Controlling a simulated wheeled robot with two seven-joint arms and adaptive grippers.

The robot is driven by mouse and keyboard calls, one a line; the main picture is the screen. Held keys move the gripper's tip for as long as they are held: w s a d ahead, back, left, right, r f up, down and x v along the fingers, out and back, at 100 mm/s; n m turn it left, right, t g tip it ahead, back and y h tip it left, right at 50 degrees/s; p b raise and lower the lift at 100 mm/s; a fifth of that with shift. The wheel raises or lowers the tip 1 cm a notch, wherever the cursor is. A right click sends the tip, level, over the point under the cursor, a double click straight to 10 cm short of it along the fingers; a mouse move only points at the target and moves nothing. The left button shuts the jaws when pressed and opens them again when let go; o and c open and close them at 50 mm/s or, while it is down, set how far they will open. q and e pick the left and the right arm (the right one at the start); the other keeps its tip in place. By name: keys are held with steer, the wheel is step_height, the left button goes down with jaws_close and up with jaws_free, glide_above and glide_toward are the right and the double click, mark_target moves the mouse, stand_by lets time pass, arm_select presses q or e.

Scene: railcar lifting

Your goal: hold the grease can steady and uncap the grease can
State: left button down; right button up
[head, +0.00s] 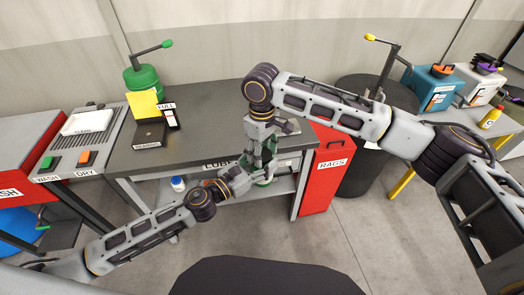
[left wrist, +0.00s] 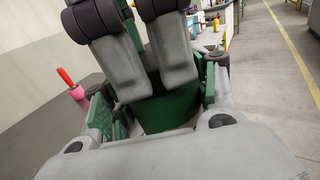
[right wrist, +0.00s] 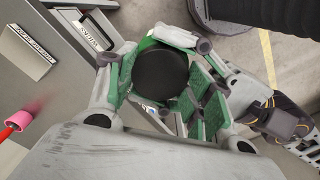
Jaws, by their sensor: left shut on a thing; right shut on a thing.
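The green grease can (left wrist: 168,118) is in the air at the bench's front edge, mostly hidden between my two grippers. Its black round cap (right wrist: 160,74) faces the right wrist camera. My left gripper (head: 246,180) reaches in from the left and is shut on the can's body. My right gripper (head: 262,150) comes down from above and is shut at the can's top, its green-padded fingers (right wrist: 116,80) on either side of the cap. The cap looks seated on the can. In the left wrist view, the right gripper's grey fingers (left wrist: 150,55) cover the can's top.
The dark bench (head: 200,110) lies behind the grippers, with a green pump can (head: 142,78) and a yellow card on it. A red rags bin (head: 326,165) and a black drum (head: 375,150) stand to the right. A white bottle (head: 178,184) sits on the lower shelf.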

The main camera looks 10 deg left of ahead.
steer(key=shift+w+d, duration=0.1)
steer(key=o, duration=1.1)
steer(key=shift+r, duration=0.15)
steer(key=shift+r, duration=2.15)
